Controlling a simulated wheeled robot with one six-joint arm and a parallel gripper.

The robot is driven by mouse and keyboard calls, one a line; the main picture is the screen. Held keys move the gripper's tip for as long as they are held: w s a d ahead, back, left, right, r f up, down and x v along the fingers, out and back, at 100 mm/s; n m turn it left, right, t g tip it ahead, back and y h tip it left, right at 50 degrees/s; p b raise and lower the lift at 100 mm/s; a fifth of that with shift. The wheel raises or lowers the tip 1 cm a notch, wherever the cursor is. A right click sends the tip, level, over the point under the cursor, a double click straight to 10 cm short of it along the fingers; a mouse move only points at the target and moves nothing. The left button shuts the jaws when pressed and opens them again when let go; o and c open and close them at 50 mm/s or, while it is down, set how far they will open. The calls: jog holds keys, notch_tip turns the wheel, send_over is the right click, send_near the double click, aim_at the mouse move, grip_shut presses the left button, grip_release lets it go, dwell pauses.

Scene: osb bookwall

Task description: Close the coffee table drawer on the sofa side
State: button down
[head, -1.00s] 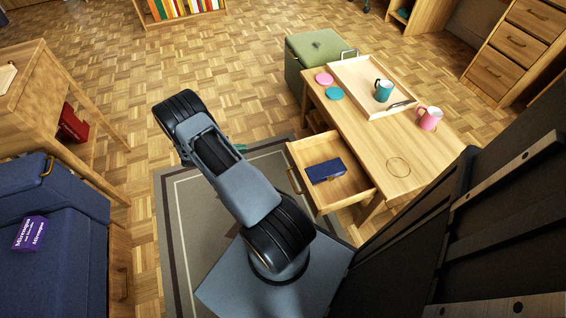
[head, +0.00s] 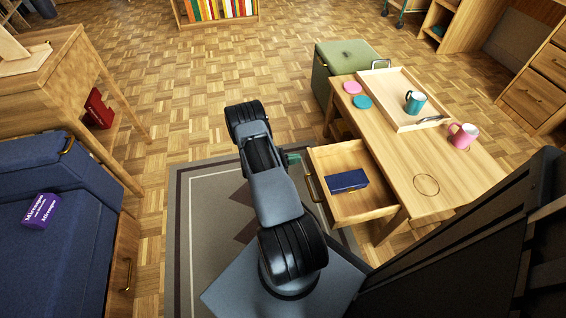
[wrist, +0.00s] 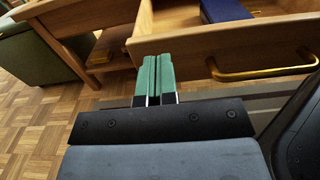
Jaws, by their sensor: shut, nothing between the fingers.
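The coffee table (head: 440,165) stands at the right in the head view. Its drawer (head: 362,209) is pulled out on the side facing my arm and holds a dark blue box (head: 347,181). The drawer's brass handle (head: 312,187) is on its front; in the wrist view the handle (wrist: 262,72) lies right of my fingers. My gripper (wrist: 155,75) has green fingers pressed together, with nothing between them. They overlap the left part of the drawer front (wrist: 200,58) in the wrist view; I cannot tell whether they touch it. In the head view my arm mostly hides the gripper.
A tray (head: 395,97), a teal mug (head: 415,102), a pink mug (head: 461,136) and coasters are on the tabletop. A green ottoman (head: 342,62) stands behind the table. The blue sofa (head: 50,240) is at left. A rug (head: 205,240) covers the floor between.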

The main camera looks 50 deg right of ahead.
aim_at(309, 156)
jog(key=shift+b+x, duration=0.35)
jog(key=shift+x, duration=1.35)
